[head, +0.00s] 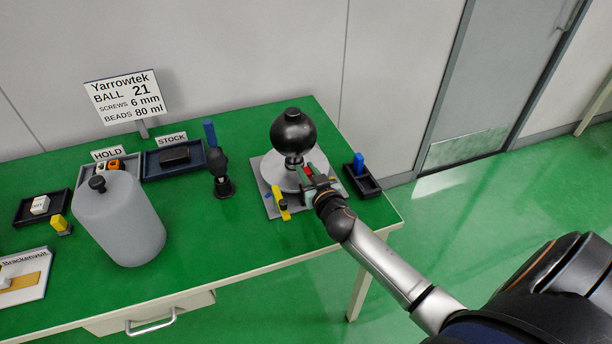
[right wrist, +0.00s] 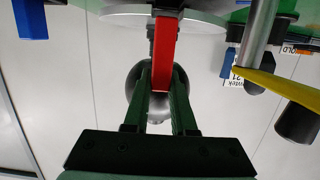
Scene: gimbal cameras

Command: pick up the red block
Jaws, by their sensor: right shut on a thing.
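The red block (head: 308,171) shows as a small red patch at the near right side of the round grey plate, by the black ball (head: 293,131). My right gripper (head: 313,180) reaches it from the lower right. In the right wrist view the red block (right wrist: 163,50) is long and narrow, and its near end sits between the two green fingers of my right gripper (right wrist: 165,92), which is shut on it. I cannot tell whether the block still touches the plate. My left gripper is not in view.
A yellow-handled item (head: 282,205) lies beside the plate. A black tray with a blue block (head: 359,163) stands to the right. A grey bottle (head: 120,222), a dark stand (head: 221,178) and labelled trays stand to the left. The front middle of the green table is clear.

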